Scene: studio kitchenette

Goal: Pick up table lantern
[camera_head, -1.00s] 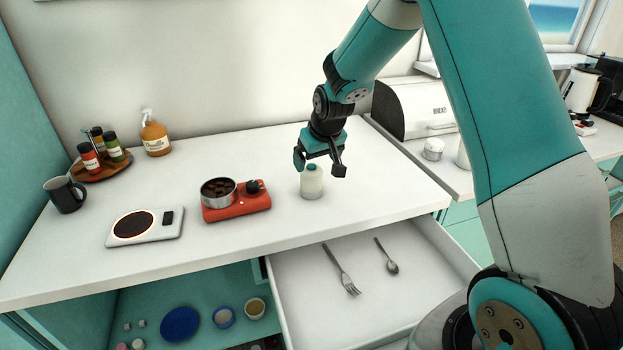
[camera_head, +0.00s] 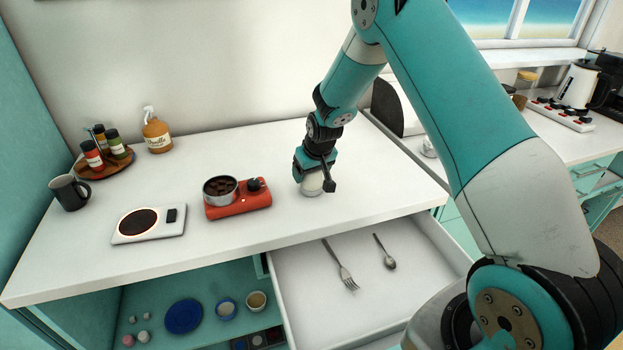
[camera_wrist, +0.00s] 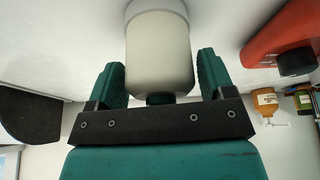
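The table lantern (camera_head: 311,188), a small pale frosted cylinder, stands upright on the white counter to the right of the red burner. In the wrist view the lantern (camera_wrist: 158,45) has a light rim at one end and a dark green cap at the end toward my gripper. My gripper (camera_head: 315,183) points down over it, with one finger on each side. In the wrist view my gripper (camera_wrist: 160,68) is open, with small gaps between its fingers and the lantern. The lantern's top is hidden by the gripper in the head view.
The red burner (camera_head: 238,207) with a pot (camera_head: 220,190) stands close on the left. A white scale-like plate (camera_head: 148,224), a mug (camera_head: 69,192) and a pump bottle (camera_head: 157,135) are farther left. An open drawer (camera_head: 300,290) with fork and spoon juts out in front.

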